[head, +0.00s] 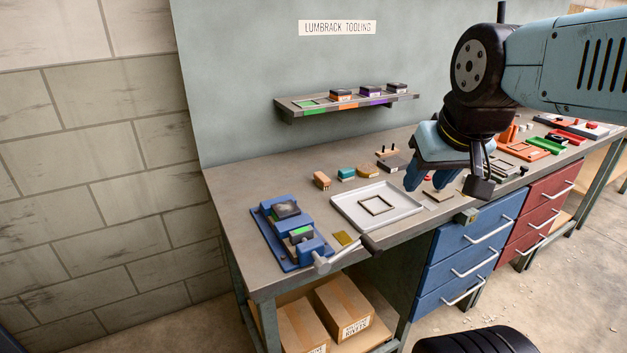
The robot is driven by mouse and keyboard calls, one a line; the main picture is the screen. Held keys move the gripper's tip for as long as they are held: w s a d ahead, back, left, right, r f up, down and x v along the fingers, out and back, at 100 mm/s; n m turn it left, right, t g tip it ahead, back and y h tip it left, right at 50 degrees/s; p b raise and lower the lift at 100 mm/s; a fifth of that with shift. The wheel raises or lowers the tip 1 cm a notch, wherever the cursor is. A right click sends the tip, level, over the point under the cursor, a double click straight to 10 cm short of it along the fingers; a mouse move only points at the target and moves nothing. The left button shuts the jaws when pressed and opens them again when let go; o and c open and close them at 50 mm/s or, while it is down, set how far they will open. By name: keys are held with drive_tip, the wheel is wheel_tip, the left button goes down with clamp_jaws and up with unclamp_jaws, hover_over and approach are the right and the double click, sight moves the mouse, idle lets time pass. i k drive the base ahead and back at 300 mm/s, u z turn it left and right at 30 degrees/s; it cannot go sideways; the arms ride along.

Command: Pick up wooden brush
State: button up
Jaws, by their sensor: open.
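A small brown, wood-coloured block (321,180) lies on the grey bench, behind the blue press fixture and left of the white tray. It looks like the wooden brush, but it is too small to make out bristles. A teal-topped block (346,174) and a tan block (367,171) lie in a row to its right. My gripper (446,184) is open, with its fingers pointing down over the bench right of the white tray. It is well to the right of the brown block and apart from it. I see nothing held in it.
The white tray (345,208) holds a square frame. The blue fixture (283,261) with a lever stands at the left bench end. A wall shelf (290,106) with small dies hangs behind. Coloured parts crowd the right side. The bench behind the brown block is clear.

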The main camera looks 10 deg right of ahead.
sight(323, 182)
drive_tip(key=z, duration=0.4)
drive_tip(key=i, duration=0.15)
drive_tip(key=u, duration=2.9)
drive_tip(key=k, duration=0.75)
drive_tip(key=z, duration=2.05)
drive_tip(key=k, duration=0.1)
drive_tip(key=u, duration=0.3)
drive_tip(key=i, duration=0.95)
drive_tip(key=z, duration=0.05)
